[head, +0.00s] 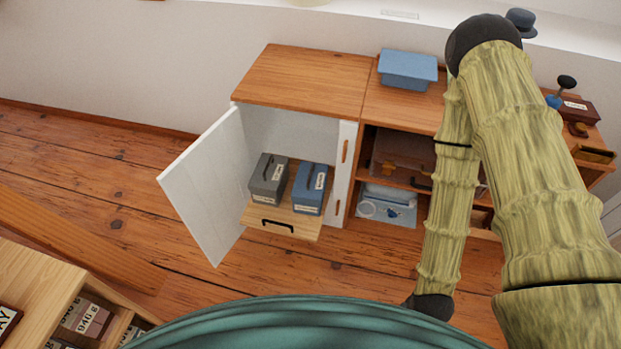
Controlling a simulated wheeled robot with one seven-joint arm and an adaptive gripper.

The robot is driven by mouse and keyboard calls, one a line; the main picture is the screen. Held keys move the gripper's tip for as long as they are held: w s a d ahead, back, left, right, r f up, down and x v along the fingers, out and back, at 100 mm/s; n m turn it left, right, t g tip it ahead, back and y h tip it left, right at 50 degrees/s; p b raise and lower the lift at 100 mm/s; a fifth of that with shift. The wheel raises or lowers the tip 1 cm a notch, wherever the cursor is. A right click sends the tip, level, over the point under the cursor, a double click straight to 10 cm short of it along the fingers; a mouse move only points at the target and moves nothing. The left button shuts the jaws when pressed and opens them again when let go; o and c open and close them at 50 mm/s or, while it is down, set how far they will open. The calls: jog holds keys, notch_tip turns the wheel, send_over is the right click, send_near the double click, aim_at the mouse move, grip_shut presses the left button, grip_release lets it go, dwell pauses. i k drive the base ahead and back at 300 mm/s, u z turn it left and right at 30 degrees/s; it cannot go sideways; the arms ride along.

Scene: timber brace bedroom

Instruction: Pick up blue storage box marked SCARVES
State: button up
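A blue storage box (311,187) with a dark handle and white labels stands on a pulled-out wooden shelf (283,227) in the open white cabinet. Its label is too small to read, so I cannot confirm SCARVES. A grey box (269,177) of similar shape stands close to its left on the same shelf. My gripper is not in view. My arm comes down on the right of the picture, and its lower end passes toward the bottom edge, to the right of the boxes.
The white cabinet door (208,187) stands open to the left. A lidded blue container (408,70) sits on the wooden cabinet top. A container with pale and blue contents (387,208) is on a low shelf to the right. Bare floor (375,258) lies in front.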

aim_at(309, 188)
jog(key=z, duration=0.05)
jog(key=k, duration=0.55)
jog(key=u, duration=0.95)
jog(key=i, duration=1.35)
jog(key=z, duration=0.75)
